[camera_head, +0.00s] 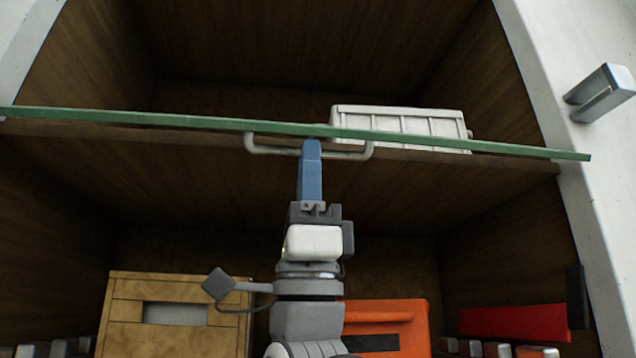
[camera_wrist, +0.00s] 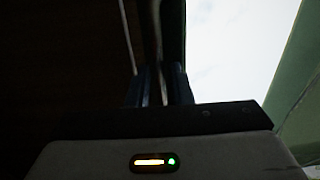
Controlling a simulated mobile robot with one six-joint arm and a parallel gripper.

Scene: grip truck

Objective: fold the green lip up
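The green lip (camera_head: 200,121) shows as a thin, nearly edge-on strip across the front of the shelf, tilted slightly down to the right in the head view. Part of a green surface also shows at the right of the wrist view (camera_wrist: 302,75). A pale bar handle (camera_head: 268,149) hangs at the lip's middle. My gripper (camera_head: 311,148), with blue fingers, is at the middle of this handle. In the wrist view, which is dark, the fingers (camera_wrist: 160,88) stand close together around a bar and look shut on it. The exact contact is hidden in shadow.
A white crate (camera_head: 400,122) stands on the upper shelf behind the lip. A tan case (camera_head: 125,325) and an orange case (camera_head: 385,310) sit in the lower bay, with a red box (camera_head: 510,320) at right. A metal bracket (camera_head: 600,92) sticks out from the white right frame.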

